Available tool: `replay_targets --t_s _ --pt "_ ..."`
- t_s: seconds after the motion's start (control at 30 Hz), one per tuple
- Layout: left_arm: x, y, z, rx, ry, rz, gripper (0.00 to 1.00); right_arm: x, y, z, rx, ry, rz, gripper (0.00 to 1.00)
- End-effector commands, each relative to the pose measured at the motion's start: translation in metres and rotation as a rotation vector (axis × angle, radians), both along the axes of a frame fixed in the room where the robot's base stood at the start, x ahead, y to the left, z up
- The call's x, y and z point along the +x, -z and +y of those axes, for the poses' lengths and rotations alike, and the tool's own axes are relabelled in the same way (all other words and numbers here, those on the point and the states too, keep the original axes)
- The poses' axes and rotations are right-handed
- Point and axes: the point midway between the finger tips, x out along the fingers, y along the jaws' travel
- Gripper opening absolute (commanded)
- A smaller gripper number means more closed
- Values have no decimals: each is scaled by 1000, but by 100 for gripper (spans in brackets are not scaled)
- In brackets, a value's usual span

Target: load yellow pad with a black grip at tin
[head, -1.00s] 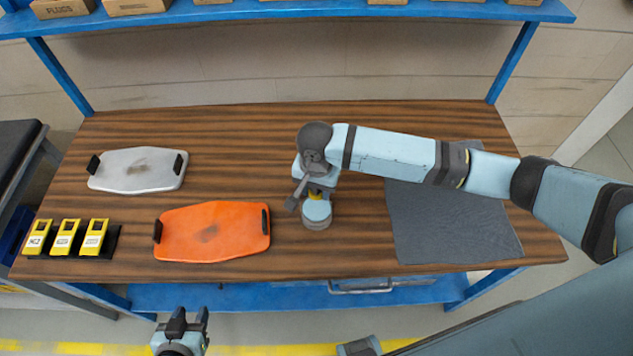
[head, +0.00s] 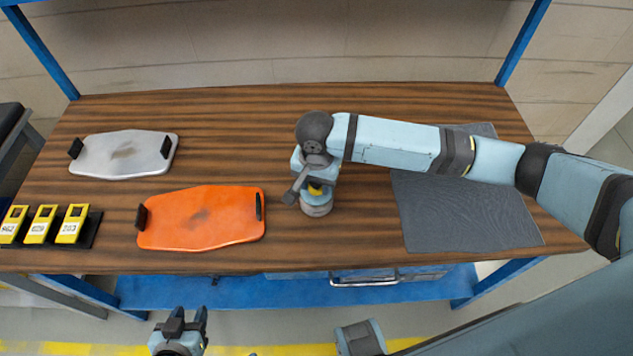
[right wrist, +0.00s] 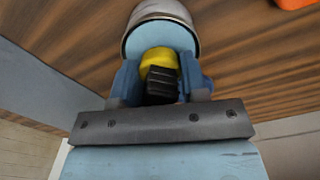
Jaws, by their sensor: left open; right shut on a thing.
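The tin (head: 317,209) is a round grey-sided container with a pale blue top, standing on the wooden bench right of the orange panel. It also shows in the right wrist view (right wrist: 160,12). My right gripper (head: 316,184) is shut on the yellow pad (right wrist: 157,58) by its black grip (right wrist: 162,84). In the head view the pad (head: 315,190) is mostly hidden by the gripper. The pad is at the tin's top; I cannot tell whether it touches. My left gripper (head: 187,320) is open and empty in front of the bench.
An orange panel (head: 200,222) and a grey panel (head: 125,156), both with black handles, lie on the bench (head: 240,110). Yellow numbered blocks (head: 41,225) stand in a black holder at left. A dark grey mat (head: 465,222) lies at right, partly under my right arm.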

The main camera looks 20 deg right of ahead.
Motion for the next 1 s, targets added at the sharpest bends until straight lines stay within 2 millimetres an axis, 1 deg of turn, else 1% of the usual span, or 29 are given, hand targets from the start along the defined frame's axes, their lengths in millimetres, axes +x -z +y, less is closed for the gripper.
replay_targets --t_s 0.57,1.0 --pt "0 0 0 -1 -1 -2 43 0 0 0 0 0 0 21" --pt "0 0 0 -1 -1 -1 43 0 4 0 1 1 0 21"
